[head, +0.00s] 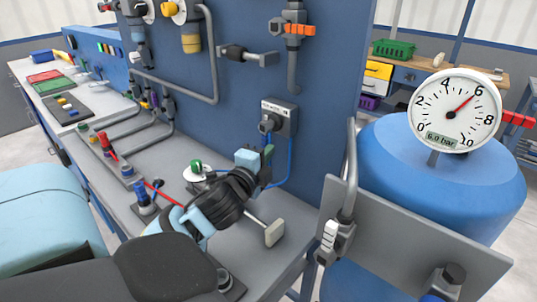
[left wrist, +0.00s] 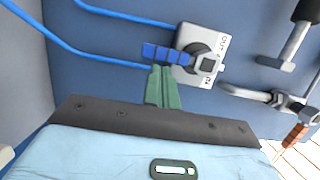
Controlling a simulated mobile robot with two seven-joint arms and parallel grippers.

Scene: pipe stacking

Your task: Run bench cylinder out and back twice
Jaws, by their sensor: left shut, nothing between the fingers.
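A grey valve box (head: 280,117) with a white label sits on the blue panel. In the left wrist view the box (left wrist: 218,45) has a dark round knob (left wrist: 203,60) and a blue handle (left wrist: 165,53) pointing left. My left gripper (head: 267,151) is shut and empty, its green fingers just below the handle; in the left wrist view their tips (left wrist: 161,68) overlap it, and I cannot tell whether they touch. A rod with a pale end block (head: 274,232), likely the bench cylinder's, shows beside my arm, which hides the rest. My right gripper is out of view.
Blue hoses (head: 289,160) run down from the valve box. A blue tank (head: 440,185) with a gauge (head: 455,110) reading 6.0 bar stands at the right, behind a grey plate (head: 415,240). Pipes (head: 215,75) stick out from the panel. Small fittings (head: 145,207) stand on the bench.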

